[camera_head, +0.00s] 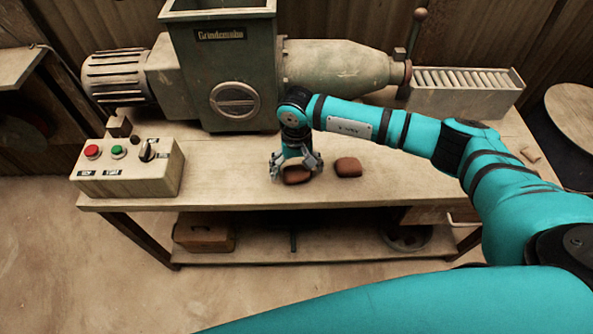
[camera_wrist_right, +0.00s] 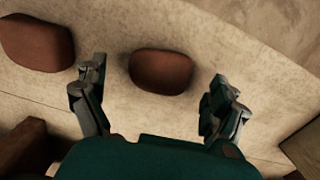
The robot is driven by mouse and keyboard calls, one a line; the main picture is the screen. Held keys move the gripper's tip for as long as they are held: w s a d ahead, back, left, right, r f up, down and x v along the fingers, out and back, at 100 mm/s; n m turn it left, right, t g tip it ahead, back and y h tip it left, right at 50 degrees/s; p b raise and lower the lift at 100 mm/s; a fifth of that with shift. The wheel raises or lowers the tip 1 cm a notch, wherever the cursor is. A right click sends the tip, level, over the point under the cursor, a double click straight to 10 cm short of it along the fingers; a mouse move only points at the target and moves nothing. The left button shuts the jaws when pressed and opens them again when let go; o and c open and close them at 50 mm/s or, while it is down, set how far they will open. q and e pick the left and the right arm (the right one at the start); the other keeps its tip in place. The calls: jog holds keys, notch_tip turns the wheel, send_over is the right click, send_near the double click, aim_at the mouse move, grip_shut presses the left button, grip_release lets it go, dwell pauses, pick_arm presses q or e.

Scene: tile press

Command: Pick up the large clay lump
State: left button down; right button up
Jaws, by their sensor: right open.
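Two reddish-brown clay lumps lie on the worktable. One lump (camera_head: 297,176) is under my right gripper (camera_head: 296,168), partly hidden by it. The other lump (camera_head: 348,167) lies just to its right, clear of the fingers. In the right wrist view, my open right gripper (camera_wrist_right: 158,78) has a finger on each side of one lump (camera_wrist_right: 161,72), with a gap on both sides. The second lump (camera_wrist_right: 37,42) shows at the upper left, outside the fingers. My left gripper is not in view.
A green grinding machine (camera_head: 228,65) with a hopper stands behind the lumps. A control box (camera_head: 126,171) with red and green buttons stands at the table's left end. A roller conveyor (camera_head: 465,92) is at the back right. The table's front edge (camera_head: 270,203) is close.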

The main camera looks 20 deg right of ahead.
jog(key=shift+f, duration=0.9)
jog(key=shift+c, duration=0.4)
jog(key=c, duration=1.4)
